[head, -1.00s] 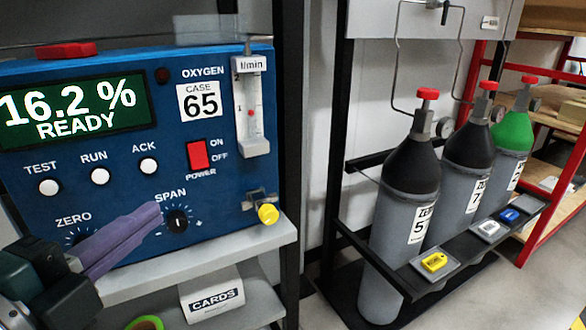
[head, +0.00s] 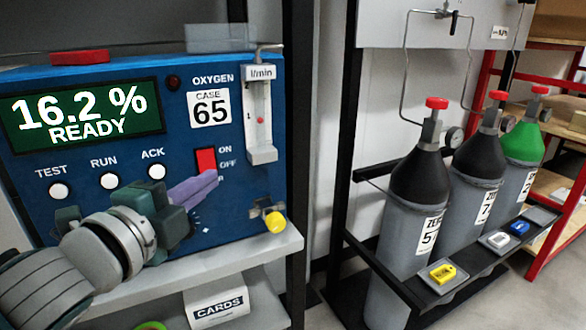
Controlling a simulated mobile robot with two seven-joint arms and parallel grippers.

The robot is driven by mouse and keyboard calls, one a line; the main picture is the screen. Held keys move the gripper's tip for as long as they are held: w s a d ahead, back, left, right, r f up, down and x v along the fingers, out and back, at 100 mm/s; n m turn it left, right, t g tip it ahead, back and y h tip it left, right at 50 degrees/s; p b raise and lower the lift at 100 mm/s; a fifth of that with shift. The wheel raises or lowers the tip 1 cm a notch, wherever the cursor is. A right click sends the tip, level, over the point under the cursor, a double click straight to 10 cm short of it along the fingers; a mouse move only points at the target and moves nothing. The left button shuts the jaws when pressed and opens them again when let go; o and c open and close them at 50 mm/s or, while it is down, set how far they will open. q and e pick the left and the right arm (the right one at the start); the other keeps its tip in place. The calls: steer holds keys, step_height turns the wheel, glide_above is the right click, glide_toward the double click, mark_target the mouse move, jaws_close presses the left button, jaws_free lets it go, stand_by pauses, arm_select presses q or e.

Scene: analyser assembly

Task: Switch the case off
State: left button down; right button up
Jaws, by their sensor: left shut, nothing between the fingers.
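The blue analyser case (head: 230,150) stands on a grey shelf at the left. Its display (head: 82,114) is lit and reads 16.2 % READY. The red power switch (head: 206,160) sits beside the ON and OFF marks, at the right of the ACK button (head: 157,172). My left gripper (head: 208,182) is shut and empty, its purple fingers pointing right with their tips at the lower edge of the switch. I cannot tell whether they touch it. The gripper hides the ZERO and SPAN knobs and part of the POWER label. My right gripper is not in view.
A flow meter (head: 260,115) and a yellow-ended fitting (head: 275,221) are on the case's right side. A CARDS box (head: 220,305) is on the lower shelf. Gas cylinders (head: 410,215) stand in a black rack at the right, with coloured tags (head: 442,273) on its front ledge.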

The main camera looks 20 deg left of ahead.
mark_target(207, 162)
arm_select(q)
steer(key=shift+w+a+f, duration=0.15)
steer(key=shift+w+a, duration=0.6)
steer(key=shift+a, duration=0.25)
steer(key=shift+w+a+f+b, duration=0.1)
steer(key=shift+a+f+b, duration=0.1)
steer(key=shift+b, duration=0.7)
steer(key=shift+d+t, duration=0.1)
steer(key=shift+t, duration=0.2)
